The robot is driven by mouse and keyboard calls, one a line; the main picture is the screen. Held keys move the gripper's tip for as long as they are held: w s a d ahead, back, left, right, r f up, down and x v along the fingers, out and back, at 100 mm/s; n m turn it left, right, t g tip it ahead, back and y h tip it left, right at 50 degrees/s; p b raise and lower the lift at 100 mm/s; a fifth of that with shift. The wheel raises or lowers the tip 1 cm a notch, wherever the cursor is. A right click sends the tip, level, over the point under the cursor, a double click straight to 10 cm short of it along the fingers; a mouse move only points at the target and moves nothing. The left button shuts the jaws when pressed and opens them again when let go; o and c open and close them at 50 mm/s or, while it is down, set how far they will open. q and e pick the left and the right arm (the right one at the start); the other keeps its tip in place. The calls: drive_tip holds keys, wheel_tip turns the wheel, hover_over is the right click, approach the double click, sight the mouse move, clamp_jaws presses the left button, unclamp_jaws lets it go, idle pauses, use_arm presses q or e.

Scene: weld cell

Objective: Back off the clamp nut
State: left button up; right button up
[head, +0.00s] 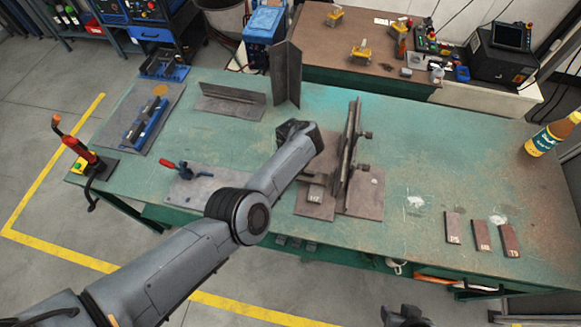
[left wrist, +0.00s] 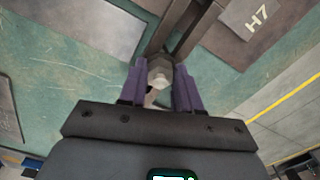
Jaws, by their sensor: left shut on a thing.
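The clamp nut (left wrist: 160,72) is a pale grey hexagonal nut in the left wrist view, at the end of a dark steel part. My left gripper (left wrist: 161,78) has its two purple fingers on either side of the nut and is shut on it. In the head view my left arm reaches to the left side of the upright steel clamp fixture (head: 348,150). There the nut and my left fingertips are hidden behind my wrist. A dark part of my right arm shows at the bottom edge; no right fingers are seen.
The fixture stands on steel plates on the green table (head: 440,150). Several small plates (head: 481,235) and a yellow bottle (head: 552,134) are to the right.

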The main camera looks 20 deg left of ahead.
idle(0.5)
use_arm(q)
drive_tip(key=o, duration=1.1)
drive_tip(key=shift+c, duration=0.2)
drive_tip(key=shift+r, duration=0.6)
wheel_tip(320, 180, up, 9)
drive_tip(key=p, duration=0.3)
drive_tip(key=shift+f, duration=0.15)
drive_tip(key=shift+r+p, duration=0.3)
drive_tip(key=shift+r, duration=0.2)
